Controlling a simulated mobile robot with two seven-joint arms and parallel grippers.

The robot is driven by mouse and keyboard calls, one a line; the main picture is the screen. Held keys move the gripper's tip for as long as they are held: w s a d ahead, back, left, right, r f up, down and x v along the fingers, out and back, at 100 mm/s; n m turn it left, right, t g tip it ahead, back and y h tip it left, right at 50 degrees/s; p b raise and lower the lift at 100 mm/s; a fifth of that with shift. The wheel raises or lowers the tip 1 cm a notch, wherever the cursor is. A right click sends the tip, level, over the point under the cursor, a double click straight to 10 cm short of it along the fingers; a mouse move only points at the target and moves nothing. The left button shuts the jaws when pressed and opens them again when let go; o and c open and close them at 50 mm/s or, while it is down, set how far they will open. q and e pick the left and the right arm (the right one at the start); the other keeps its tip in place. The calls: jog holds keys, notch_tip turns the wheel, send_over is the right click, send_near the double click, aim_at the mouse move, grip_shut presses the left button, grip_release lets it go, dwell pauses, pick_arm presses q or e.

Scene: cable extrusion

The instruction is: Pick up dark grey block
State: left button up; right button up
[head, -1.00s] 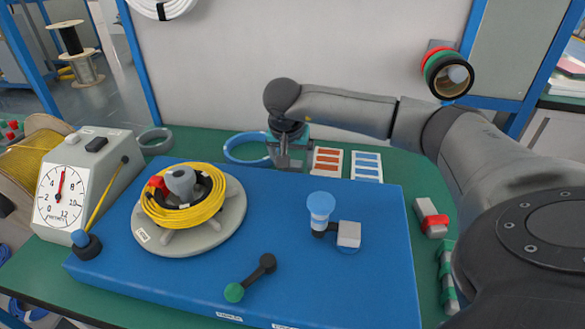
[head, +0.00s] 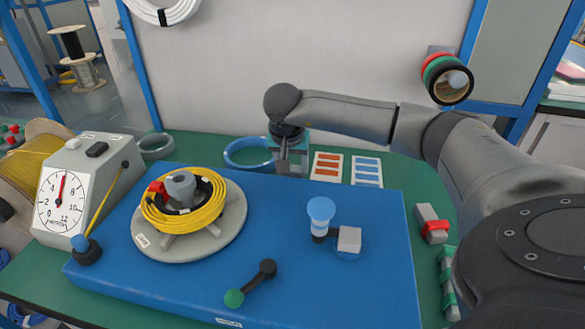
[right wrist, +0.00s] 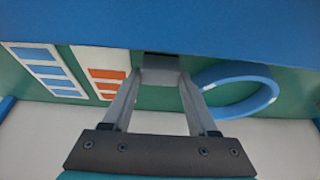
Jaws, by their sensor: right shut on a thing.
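The dark grey block (right wrist: 161,70) shows in the right wrist view between my two fingertips, close to the edge of the blue board. My right gripper (head: 291,167) points down behind the back edge of the board in the head view. It also shows in the right wrist view (right wrist: 160,78), shut on the block with a finger on each side. In the head view the block is largely hidden by the gripper and the board edge. I cannot tell whether it is clear of the table. My left gripper is not in view.
A blue ring (head: 246,152) lies just left of the gripper; orange-striped (head: 326,166) and blue-striped (head: 367,169) cards lie to its right. The blue board (head: 200,290) carries a yellow cable coil (head: 207,215), a blue-capped post (head: 321,212) and a green-knobbed lever (head: 250,284).

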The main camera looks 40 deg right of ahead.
jog(key=shift+r, duration=0.2)
jog(key=shift+r, duration=0.2)
notch_tip(320, 180, up, 8)
jog(key=p, duration=0.3)
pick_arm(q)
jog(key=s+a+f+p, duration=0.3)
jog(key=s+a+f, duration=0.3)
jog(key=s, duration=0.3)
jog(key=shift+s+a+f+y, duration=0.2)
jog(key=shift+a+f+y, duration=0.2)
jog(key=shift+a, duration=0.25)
pick_arm(e)
notch_tip(320, 180, up, 11)
send_over(292, 169)
jog(key=shift+r, duration=0.1)
